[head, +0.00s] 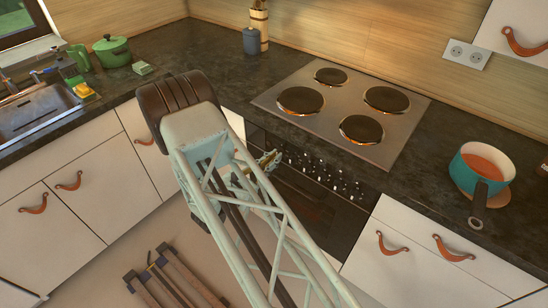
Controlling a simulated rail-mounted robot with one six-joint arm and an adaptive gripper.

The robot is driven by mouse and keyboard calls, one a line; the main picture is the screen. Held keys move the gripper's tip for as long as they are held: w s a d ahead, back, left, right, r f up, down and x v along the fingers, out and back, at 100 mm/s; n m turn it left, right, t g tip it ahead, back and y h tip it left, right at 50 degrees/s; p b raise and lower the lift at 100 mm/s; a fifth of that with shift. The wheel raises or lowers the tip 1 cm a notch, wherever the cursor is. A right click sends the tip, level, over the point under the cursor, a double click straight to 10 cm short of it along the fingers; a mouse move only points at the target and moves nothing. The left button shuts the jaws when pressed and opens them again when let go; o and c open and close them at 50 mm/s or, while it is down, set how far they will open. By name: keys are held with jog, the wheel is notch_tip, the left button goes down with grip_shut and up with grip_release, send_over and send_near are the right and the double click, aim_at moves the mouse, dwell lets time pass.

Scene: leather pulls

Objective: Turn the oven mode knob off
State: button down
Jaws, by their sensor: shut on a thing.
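The black oven front (305,199) is below the counter, under the stove top. Its control panel (325,176) carries several small pale knobs or marks, too small to read. My gripper (270,159) is at the left end of this panel, partly behind my own arm. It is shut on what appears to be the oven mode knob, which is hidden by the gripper. The knob's setting cannot be seen.
The stove top (345,103) has several dark round plates, some with a glowing orange rim. A teal pot (482,166) stands on the counter at right. White drawers with leather pulls (392,244) flank the oven. A wooden rack-like thing (172,278) is on the floor.

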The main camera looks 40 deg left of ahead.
jog(key=shift+n, duration=0.6)
jog(key=c, duration=2.8)
grip_release()
jog(key=shift+s, duration=0.15)
jog(key=shift+s+a, duration=0.15)
jog(key=shift+s, duration=5.7)
jog(key=shift+w+r, duration=0.1)
